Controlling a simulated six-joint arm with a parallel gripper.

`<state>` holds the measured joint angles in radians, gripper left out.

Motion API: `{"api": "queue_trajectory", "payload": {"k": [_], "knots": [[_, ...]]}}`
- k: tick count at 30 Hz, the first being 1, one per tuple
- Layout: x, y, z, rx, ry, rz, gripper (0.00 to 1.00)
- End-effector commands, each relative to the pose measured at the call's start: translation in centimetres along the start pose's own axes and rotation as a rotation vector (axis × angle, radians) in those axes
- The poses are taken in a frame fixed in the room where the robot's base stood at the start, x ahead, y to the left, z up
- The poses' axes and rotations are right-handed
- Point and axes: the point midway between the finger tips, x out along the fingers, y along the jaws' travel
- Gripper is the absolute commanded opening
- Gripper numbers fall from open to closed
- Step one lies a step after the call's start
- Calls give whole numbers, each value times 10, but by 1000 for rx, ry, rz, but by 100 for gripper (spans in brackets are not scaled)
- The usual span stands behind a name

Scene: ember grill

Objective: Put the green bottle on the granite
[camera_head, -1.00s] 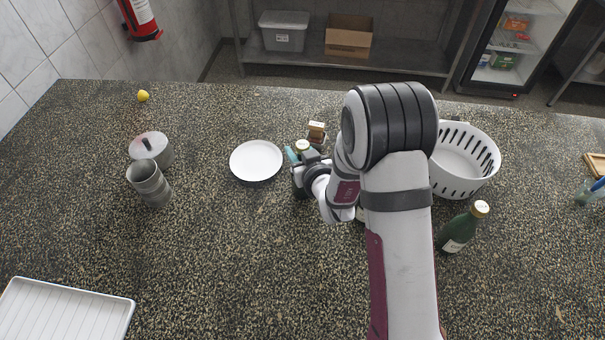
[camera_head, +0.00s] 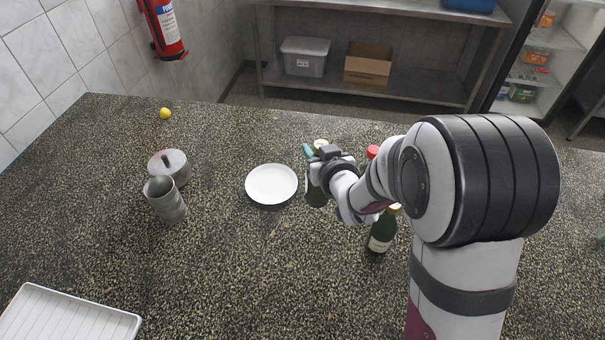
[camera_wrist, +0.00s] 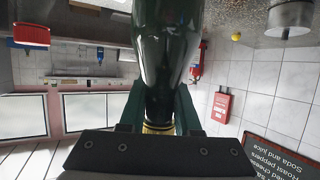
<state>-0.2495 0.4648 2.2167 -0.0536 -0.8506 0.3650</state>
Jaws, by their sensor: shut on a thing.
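My gripper (camera_head: 320,162) is shut on a dark green bottle (camera_head: 315,195), just right of the white plate in the head view. In the wrist view the bottle (camera_wrist: 167,45) runs up out of the frame, its gold-banded neck between the two fingers. The bottle's base is out of the wrist view, and I cannot tell whether it touches the counter. A second green bottle (camera_head: 382,232) with a gold cap and pale label stands on the speckled granite counter (camera_head: 240,270), partly behind my arm.
A white plate (camera_head: 271,184) lies left of the held bottle. A lidded pot (camera_head: 170,166) and a grey cup (camera_head: 166,202) stand farther left, with a white tray (camera_head: 70,318) at front left. A red top (camera_head: 372,152) shows by my arm. The front middle granite is clear.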

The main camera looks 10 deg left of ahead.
Motion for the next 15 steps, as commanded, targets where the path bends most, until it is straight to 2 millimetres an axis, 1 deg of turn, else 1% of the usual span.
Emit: {"api": "queue_trajectory", "payload": {"k": [1,5,8,11,14,15], "knots": [[-2,0,-6,-1,4,0,0],[-5,-2,-12,-6,2,-12,0],[-8,-15,-19,-35,2,-76,0],[-15,-39,-27,-87,0,-197,0],[-30,-71,-30,-153,-5,-355,0],[-38,-86,-29,-186,-7,-433,0]]}}
